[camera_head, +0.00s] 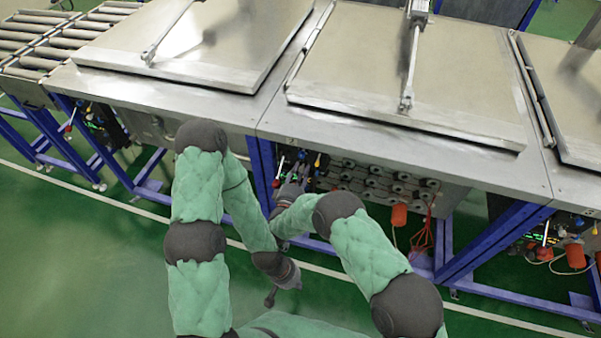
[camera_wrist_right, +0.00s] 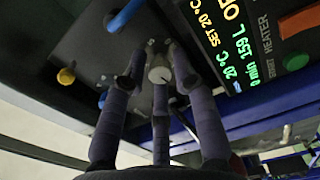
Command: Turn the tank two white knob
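The white knob (camera_wrist_right: 160,73) is on a dark panel under the middle tank (camera_head: 410,65), upper centre of the right wrist view. The dark fingers of my right gripper (camera_wrist_right: 160,62) surround it, with two fingertips at its sides and one finger below. I cannot tell whether they press on it. In the head view my right gripper (camera_head: 289,192) is at the control panel under the middle tank's front edge, and the knob is hidden there. My left gripper (camera_head: 279,283) hangs lower, away from the panel; its fingers are too small to read.
Beside the knob are a blue handle (camera_wrist_right: 126,17), a yellow knob (camera_wrist_right: 66,76) and a lit display (camera_wrist_right: 225,45) with a green button (camera_wrist_right: 296,62). Blue frame legs (camera_head: 490,240) and orange parts (camera_head: 398,215) stand nearby. The green floor (camera_head: 90,270) is clear at left.

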